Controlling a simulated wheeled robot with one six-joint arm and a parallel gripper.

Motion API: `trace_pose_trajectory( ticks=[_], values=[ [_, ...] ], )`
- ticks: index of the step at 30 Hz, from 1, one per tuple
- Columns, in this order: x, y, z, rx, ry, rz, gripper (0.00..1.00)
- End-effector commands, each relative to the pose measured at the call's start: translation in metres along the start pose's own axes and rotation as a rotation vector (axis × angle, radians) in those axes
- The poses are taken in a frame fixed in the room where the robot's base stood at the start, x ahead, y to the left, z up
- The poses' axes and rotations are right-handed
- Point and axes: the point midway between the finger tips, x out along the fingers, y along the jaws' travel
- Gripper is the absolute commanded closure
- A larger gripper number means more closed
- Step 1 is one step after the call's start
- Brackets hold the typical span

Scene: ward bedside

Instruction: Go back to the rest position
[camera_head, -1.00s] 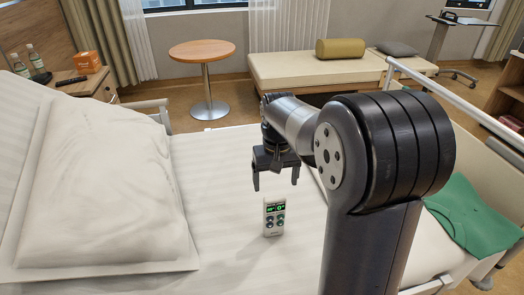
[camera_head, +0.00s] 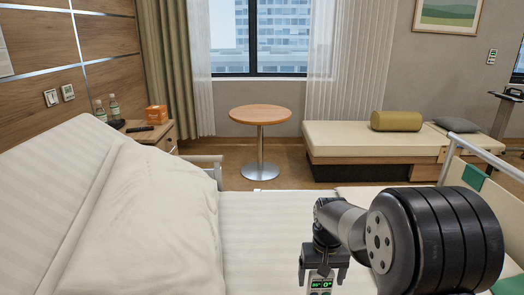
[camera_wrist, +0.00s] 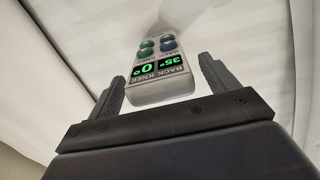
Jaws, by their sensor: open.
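My gripper (camera_head: 322,282) is low at the right of centre in the head view, over the bed, with its fingers pointing down. It is open, with a finger on each side of a white handset (camera_head: 321,284). The handset has green lit digits, and its lower part is cut off by the picture edge. In the wrist view the handset (camera_wrist: 160,70) shows its "BACK" and "KNEE" display and buttons between the open fingers (camera_wrist: 160,85). Gaps show on both sides, with no finger visibly touching it.
The bed (camera_head: 255,235) has a large pillow (camera_head: 160,220) at left and a rail (camera_head: 480,150) at right. Beyond stand a round table (camera_head: 261,114), a bench (camera_head: 350,140) with a cushion (camera_head: 396,121), and a bedside cabinet (camera_head: 158,138) with bottles and an orange box (camera_head: 156,115).

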Motion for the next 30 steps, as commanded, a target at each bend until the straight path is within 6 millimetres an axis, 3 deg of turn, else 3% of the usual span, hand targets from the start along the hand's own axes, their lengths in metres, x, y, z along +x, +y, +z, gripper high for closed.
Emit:
trace_pose_trajectory(
  ticks=[14,23,24,30],
  values=[
    [-0.002,0.0,0.0,0.0,-0.001,0.0,0.18],
    [0.034,0.0,0.0,0.0,-0.001,0.0,0.18],
    [0.016,0.0,-0.001,0.0,0.004,0.0,0.18],
    [-0.025,0.0,-0.001,0.0,0.004,0.0,0.18]
  ],
)
